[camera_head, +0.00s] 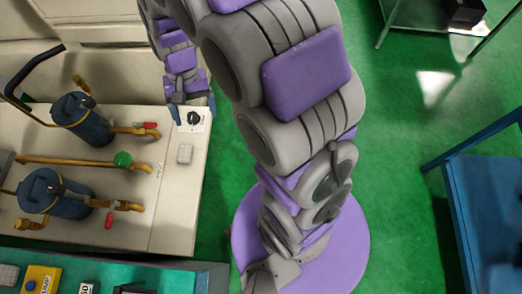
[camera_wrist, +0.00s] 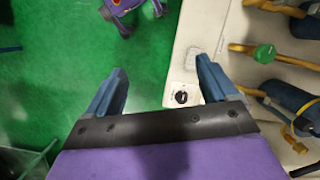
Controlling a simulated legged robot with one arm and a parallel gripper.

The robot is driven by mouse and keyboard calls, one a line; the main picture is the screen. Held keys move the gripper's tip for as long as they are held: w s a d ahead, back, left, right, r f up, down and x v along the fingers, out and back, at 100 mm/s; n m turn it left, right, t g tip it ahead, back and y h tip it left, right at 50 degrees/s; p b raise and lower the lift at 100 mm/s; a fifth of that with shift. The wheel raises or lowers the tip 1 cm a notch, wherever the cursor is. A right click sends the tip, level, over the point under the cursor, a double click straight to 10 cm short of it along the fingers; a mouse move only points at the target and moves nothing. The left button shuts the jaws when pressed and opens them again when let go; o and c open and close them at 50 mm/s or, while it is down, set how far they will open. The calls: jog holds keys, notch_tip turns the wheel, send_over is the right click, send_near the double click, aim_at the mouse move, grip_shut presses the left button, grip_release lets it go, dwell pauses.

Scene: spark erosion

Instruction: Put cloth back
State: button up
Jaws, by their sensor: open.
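I cannot make out a cloth for certain in either view. A small pale grey ribbed patch (camera_head: 184,153) lies on the cream machine top; it also shows in the wrist view (camera_wrist: 194,56), but I cannot tell whether it is a cloth. My gripper (camera_head: 193,112) is open with nothing between its fingers. It is at the right edge of the cream machine top, near a black knob (camera_head: 194,118) on a white plate. In the wrist view my gripper (camera_wrist: 162,68) has its blue fingers spread, with the knob plate beside the right finger and green floor between them.
Two dark blue canisters (camera_head: 85,118) (camera_head: 58,191) with brass pipes stand on the cream machine top (camera_head: 178,205). A teal bench (camera_head: 190,278) with small items is at lower left. A blue table (camera_head: 490,205) stands at right.

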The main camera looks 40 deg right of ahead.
jog(key=s+d+r+n, duration=0.1)
jog(key=s+d+r, duration=0.1)
jog(key=s, duration=0.9)
jog(key=s+d+r+n+h, duration=0.1)
jog(key=s+r, duration=0.4)
jog(key=s, duration=0.6)
jog(key=shift+d+n+t, duration=0.4)
jog(key=shift+d+n, duration=0.4)
jog(key=shift+d, duration=0.3)
jog(key=shift+r, duration=0.1)
